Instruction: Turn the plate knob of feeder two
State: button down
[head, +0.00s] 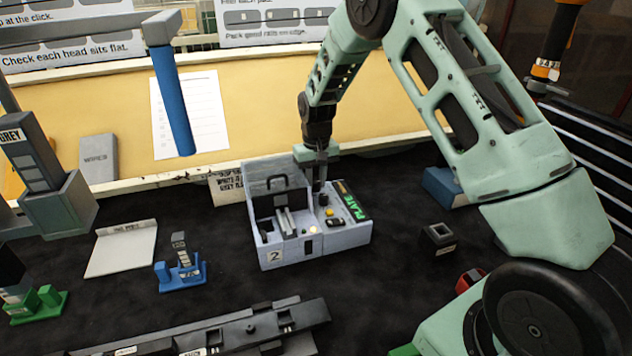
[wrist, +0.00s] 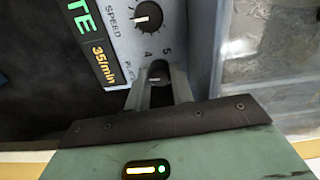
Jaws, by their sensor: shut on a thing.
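Feeder two (head: 340,244), a pale grey box marked 2, stands on the dark bench in the head view. Its green-lit PLATE display (head: 355,205) is on the right of its top panel. My gripper (head: 320,187) points down at the back of that panel. In the wrist view my gripper (wrist: 158,84) is shut on the plate knob (wrist: 157,73), a small dark round knob with a light pointer mark, one finger on each side. The digits 4 and 5 show beside it, and its label is partly hidden by a finger. In the head view the gripper hides the knob.
The SPEED knob (wrist: 148,16) sits close to the plate knob, beside the 35/min display (wrist: 103,65). A blue stand (head: 183,272), a white pad (head: 122,248) and a dark square block (head: 438,238) stand around the feeder. A long dark rail (head: 215,333) lies in front.

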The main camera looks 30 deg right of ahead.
jog(key=shift+n, duration=0.6)
jog(key=c, duration=1.2)
grip_release()
